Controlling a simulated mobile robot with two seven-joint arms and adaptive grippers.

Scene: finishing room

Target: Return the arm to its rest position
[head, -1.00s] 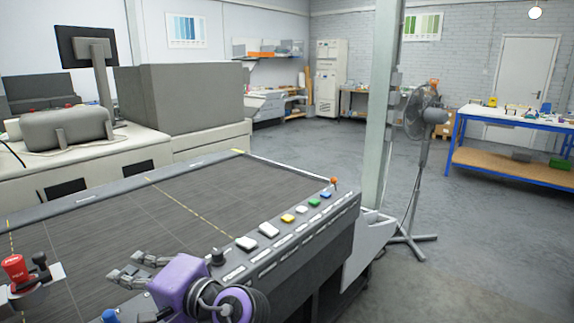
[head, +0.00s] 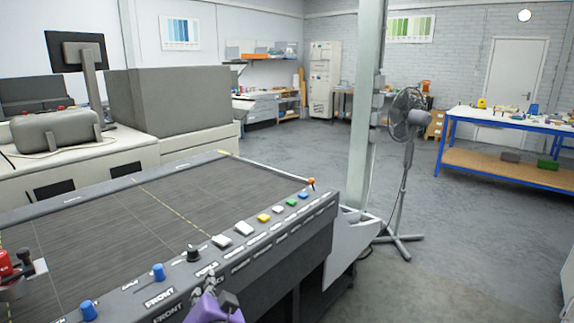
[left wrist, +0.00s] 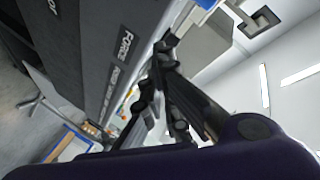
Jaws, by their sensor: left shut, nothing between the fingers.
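My left gripper (head: 208,284) shows at the bottom of the head view, with its purple wrist cut by the lower edge. It is in front of the control panel edge of the dark flatbed machine (head: 120,218), beside the label strip. Its fingers are closed together and hold nothing. In the left wrist view the dark fingers (left wrist: 160,68) meet near the middle, with the panel side behind them to the left. I cannot tell whether they touch the panel. My right gripper is not in view.
The panel carries blue knobs (head: 158,271), a black knob (head: 193,254) and coloured buttons (head: 264,218). A red knob (head: 6,264) stands at the far left. A pillar (head: 366,110) and a standing fan (head: 405,165) are beyond the machine. Open floor (head: 470,245) lies to the right.

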